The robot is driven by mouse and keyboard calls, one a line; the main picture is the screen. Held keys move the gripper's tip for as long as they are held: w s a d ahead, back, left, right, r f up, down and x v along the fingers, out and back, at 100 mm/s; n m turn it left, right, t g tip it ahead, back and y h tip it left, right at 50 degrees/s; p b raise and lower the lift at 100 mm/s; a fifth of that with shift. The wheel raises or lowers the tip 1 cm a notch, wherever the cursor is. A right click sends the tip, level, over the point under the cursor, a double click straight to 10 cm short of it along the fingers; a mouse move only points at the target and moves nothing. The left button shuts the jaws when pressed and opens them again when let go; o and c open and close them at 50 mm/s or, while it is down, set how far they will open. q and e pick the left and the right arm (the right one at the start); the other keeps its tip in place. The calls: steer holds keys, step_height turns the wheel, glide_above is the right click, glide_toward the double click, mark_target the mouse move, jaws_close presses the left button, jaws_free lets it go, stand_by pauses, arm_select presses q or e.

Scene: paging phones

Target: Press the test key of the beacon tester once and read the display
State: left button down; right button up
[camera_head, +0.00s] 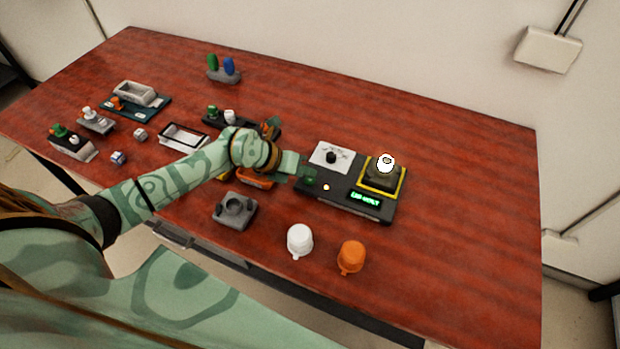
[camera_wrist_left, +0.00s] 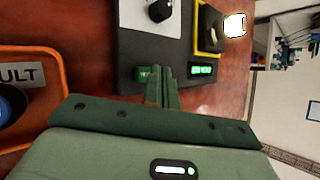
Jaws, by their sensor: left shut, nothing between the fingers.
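The beacon tester (camera_head: 345,190) is a dark box on the table, with a white dial panel (camera_head: 331,155) and a yellow-edged socket. A beacon (camera_head: 386,162) on the socket glows white. The display (camera_head: 365,198) shows green lit text, too small to read surely; it also shows in the left wrist view (camera_wrist_left: 202,70). The green test key (camera_wrist_left: 145,73) is at the tester's near left corner. My left gripper (camera_wrist_left: 160,77) is shut and empty, its fingertips right beside the key; I cannot tell whether they touch. My right gripper is out of view.
An orange tray (camera_wrist_left: 62,58) marked "ULT", partly cut off, lies left of the tester. A grey holder (camera_head: 235,211), a white cap (camera_head: 300,240) and an orange cap (camera_head: 351,257) stand near the front edge. The table's right side is clear.

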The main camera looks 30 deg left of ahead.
mark_target(305, 181)
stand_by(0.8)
arm_select(q)
steer(key=shift+f, duration=0.4)
steer(key=shift+f+b, duration=0.3)
steer(key=shift+f, duration=0.2)
stand_by(0.5)
steer(key=shift+r, duration=0.15)
steer(key=shift+r+p, duration=0.8)
steer(key=shift+p, duration=0.15)
step_height(305, 181, up, 5)
steer(key=p, duration=0.5)
steer(key=shift+r, duration=0.1)
